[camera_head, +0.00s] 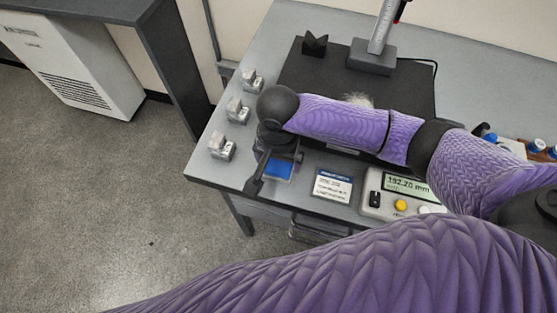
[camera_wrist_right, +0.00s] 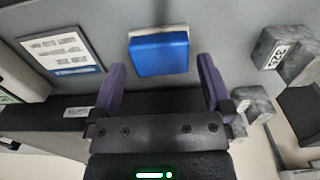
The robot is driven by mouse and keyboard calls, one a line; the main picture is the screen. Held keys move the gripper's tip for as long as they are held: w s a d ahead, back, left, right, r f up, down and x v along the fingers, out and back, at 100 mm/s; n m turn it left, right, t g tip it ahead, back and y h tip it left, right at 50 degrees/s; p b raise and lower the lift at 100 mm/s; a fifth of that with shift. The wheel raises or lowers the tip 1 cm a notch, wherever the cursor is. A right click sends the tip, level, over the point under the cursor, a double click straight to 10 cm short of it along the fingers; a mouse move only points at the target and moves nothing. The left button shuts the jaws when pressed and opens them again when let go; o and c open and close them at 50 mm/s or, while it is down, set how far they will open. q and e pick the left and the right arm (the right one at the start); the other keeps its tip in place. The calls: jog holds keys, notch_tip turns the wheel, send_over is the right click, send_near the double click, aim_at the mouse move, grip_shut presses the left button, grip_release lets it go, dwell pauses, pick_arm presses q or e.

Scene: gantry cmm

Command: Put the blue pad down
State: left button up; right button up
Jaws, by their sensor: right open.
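The blue pad (camera_head: 278,169) lies on the grey bench near its front left edge in the head view. It also shows in the right wrist view (camera_wrist_right: 160,54), flat, with a pale strip along its far edge. My right gripper (camera_head: 275,173) is above and around the pad in the head view. In the right wrist view its two fingers (camera_wrist_right: 161,82) are spread wide with nothing between them, and the pad lies just beyond the tips. I see no finger touching the pad. My left gripper is not in view.
A printed card (camera_head: 332,187) and a readout box (camera_head: 399,194) stand right of the pad. Several grey metal blocks (camera_head: 222,146) line the bench's left side. A dark plate (camera_head: 310,75) with a black V-block (camera_head: 314,45) and a stand (camera_head: 373,56) lies behind.

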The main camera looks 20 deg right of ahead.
aim_at(278, 166)
notch_tip(278, 166, up, 10)
jog(key=p, duration=0.3)
jog(key=shift+f, duration=0.15)
jog(key=shift+a, duration=0.1)
